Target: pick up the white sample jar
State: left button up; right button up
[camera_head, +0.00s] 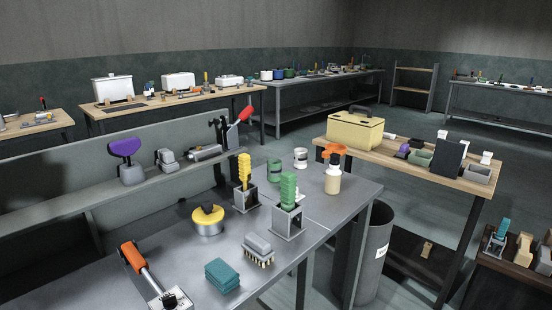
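A small white jar (300,158) with a dark band stands upright at the far end of the grey metal table (322,215). A similar small green jar (274,170) stands just to its left. A cream bottle (332,179) with an orange top stands to its right, nearer the table's right edge. The white jar looks unobstructed from here. Neither of my grippers is in view.
A green brush in a grey holder (288,222) and a yellow brush in a holder (245,198) stand nearer on the table. A yellow-topped round tin (208,220), a grey brush (258,250) and teal pads (222,275) lie closer. A grey bin (375,250) stands beside the table.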

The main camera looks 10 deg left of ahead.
aim_at(300, 156)
jog(key=i+l+u, duration=0.25)
jog(key=u, duration=0.15)
jog(key=i+l+u, duration=0.25)
jog(key=u, duration=0.2)
jog(key=i+l+u, duration=0.15)
jog(key=l+u, duration=0.25)
jog(key=i+l+u, duration=0.1)
jog(key=l+u, duration=0.3)
jog(key=l, duration=0.15)
